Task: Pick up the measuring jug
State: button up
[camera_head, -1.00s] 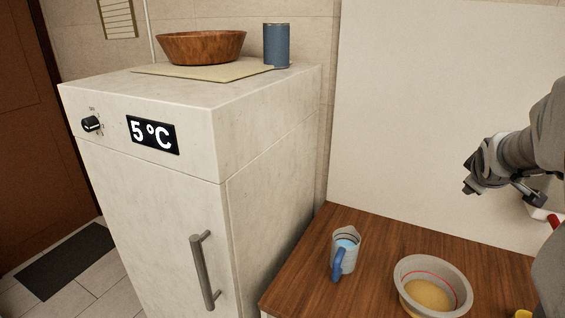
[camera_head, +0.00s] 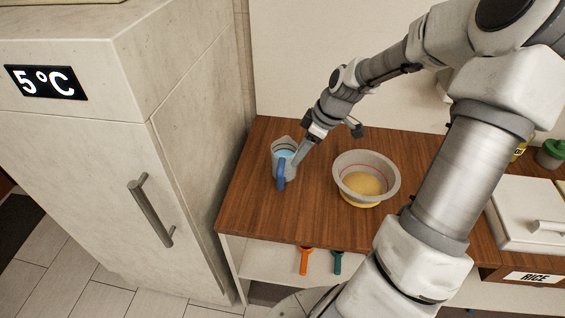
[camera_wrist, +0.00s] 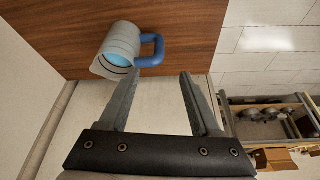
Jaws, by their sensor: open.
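The measuring jug (camera_head: 284,150) is a grey, clear-looking jug with a blue handle and blue liquid inside. It stands upright on the brown wooden counter (camera_head: 320,218), near the counter's left end. In the wrist view the jug (camera_wrist: 121,47) is beyond the fingertips, slightly left of centre, with its blue handle to the right. My gripper (camera_head: 297,162) reaches in from the right, close to the jug's right side in the head view. In the wrist view my gripper (camera_wrist: 160,75) is open with nothing between its fingers. I cannot tell whether a finger touches the jug.
A grey bowl (camera_head: 352,163) with yellowish contents and a red line stands right of the jug. A tall pale fridge (camera_head: 120,150) is left of the counter. A white bin labelled RICE (camera_head: 522,210) is at the right. Orange (camera_head: 305,258) and teal (camera_head: 338,262) handles show below.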

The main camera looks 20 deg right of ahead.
aim_at(282, 178)
jog(key=b+x, duration=0.2)
jog(key=x, duration=1.2)
jog(key=shift+w+f, duration=0.1)
jog(key=shift+f, duration=0.15)
jog(key=shift+c, duration=0.2)
grip_shut()
jog(key=shift+r, duration=0.1)
dwell(0.6)
